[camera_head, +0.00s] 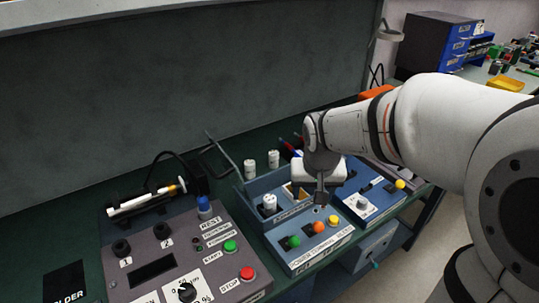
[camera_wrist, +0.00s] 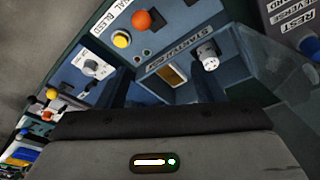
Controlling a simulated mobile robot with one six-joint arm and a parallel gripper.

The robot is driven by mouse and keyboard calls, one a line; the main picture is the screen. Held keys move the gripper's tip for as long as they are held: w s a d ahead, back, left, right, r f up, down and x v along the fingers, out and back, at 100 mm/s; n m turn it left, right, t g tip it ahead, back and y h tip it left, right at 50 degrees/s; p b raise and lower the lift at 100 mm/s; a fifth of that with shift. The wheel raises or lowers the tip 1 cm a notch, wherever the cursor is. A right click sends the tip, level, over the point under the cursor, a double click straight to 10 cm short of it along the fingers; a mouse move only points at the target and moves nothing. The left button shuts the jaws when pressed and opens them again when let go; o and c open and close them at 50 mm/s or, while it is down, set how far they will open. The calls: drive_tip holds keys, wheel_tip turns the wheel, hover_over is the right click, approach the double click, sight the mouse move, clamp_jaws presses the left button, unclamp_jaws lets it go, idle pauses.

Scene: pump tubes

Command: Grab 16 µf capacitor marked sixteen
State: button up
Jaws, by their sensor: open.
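Three small white cylinders that look like capacitors show in the head view. One capacitor (camera_head: 269,204) stands in the blue tester box (camera_head: 252,200); it also shows in the wrist view (camera_wrist: 208,57).
The tester's front panel has green (camera_head: 294,242), orange (camera_head: 319,227) and yellow (camera_head: 333,219) buttons. A grey control box (camera_head: 180,250) stands at the left, and a blue panel with a knob (camera_head: 362,203) at the right. A raised lid or plate (camera_head: 222,155) rises behind the box.

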hover_over(270, 199)
drive_tip(key=s, duration=0.1)
drive_tip(key=f, duration=0.7)
drive_tip(key=shift+s+d+f, duration=0.15)
drive_tip(key=shift+d+f, duration=0.2)
drive_tip(key=x, duration=0.5)
drive_tip(key=a+x, duration=0.1)
drive_tip(key=x, duration=0.2)
drive_tip(key=shift+s+f, duration=0.15)
drive_tip(key=shift+s, duration=0.05)
drive_tip(key=shift+d, duration=0.1)
drive_tip(key=shift+c, duration=0.3)
drive_tip(key=c, duration=1)
